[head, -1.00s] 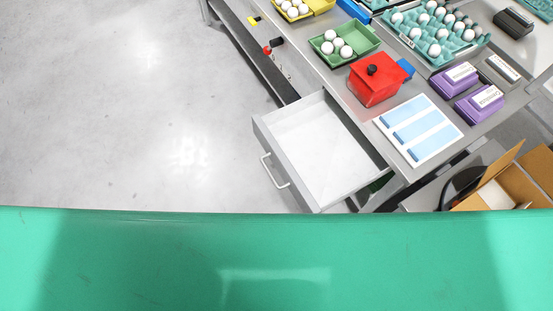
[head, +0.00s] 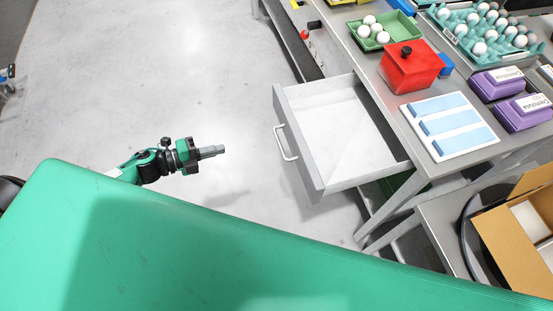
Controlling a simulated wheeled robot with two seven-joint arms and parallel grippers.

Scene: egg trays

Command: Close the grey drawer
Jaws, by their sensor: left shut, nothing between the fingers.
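The grey drawer (head: 302,164) is pulled out from under the table, and its inside is empty. Its grey bar handle (head: 284,143) is on the front face, toward the left. My left gripper (head: 218,151) is to the left of the drawer at about handle height in the picture. It is shut and empty, pointing right toward the handle, with a clear gap of floor between them. My right gripper is out of the picture.
The grey table (head: 393,113) carries a red box (head: 409,70), a green tray (head: 400,29) with eggs, a teal egg tray (head: 459,40), purple cartons (head: 521,113) and a blue-and-white panel (head: 447,126). A cardboard box (head: 500,238) stands at lower right. The floor left of the drawer is clear.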

